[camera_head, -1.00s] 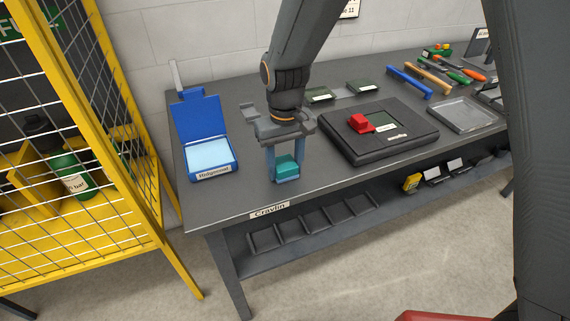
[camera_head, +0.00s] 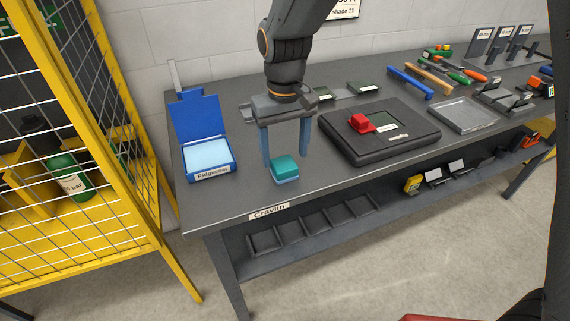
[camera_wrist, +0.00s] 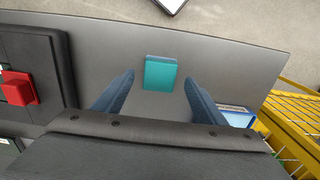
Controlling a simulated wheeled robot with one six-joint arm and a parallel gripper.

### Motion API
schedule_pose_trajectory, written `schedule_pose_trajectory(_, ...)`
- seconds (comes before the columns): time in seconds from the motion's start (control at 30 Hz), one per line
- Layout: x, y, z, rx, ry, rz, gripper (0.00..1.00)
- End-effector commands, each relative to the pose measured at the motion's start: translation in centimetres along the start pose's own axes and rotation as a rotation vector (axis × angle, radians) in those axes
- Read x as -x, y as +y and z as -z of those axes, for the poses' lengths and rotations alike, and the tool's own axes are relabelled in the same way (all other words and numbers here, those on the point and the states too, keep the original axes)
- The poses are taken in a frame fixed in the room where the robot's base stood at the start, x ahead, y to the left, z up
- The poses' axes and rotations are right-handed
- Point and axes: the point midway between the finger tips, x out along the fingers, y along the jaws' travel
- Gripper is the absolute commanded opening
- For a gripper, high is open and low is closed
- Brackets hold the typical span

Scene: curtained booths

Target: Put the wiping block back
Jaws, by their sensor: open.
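The wiping block seems to be the teal block with a light blue base (camera_head: 285,169), which rests on the grey table near its front edge. It also shows in the wrist view as a teal rectangle (camera_wrist: 161,73) between and beyond my fingers. My gripper (camera_head: 286,160) is open and empty, fingers pointing down, just above and behind the block. In the wrist view the fingers (camera_wrist: 158,85) stand wide apart, with clear gaps on both sides of the block.
An open blue case (camera_head: 209,157) with a pale pad stands to the left. A black platform (camera_head: 350,150) with a red block (camera_head: 359,123) is to the right. A clear tray (camera_head: 463,115) and several tools lie farther right. A yellow cage (camera_head: 100,150) stands left of the table.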

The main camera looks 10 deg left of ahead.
Motion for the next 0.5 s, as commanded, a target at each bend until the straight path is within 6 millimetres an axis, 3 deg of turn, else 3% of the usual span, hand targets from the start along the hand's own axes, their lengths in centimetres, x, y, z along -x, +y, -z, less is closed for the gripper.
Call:
schedule_pose_trajectory(0.23, 4.7, 0.0, 0.1, 0.0, 0.003, 0.0, 0.65)
schedule_pose_trajectory(0.5, 6.9, 0.0, 0.0, 0.0, 0.0, 0.0, 0.65)
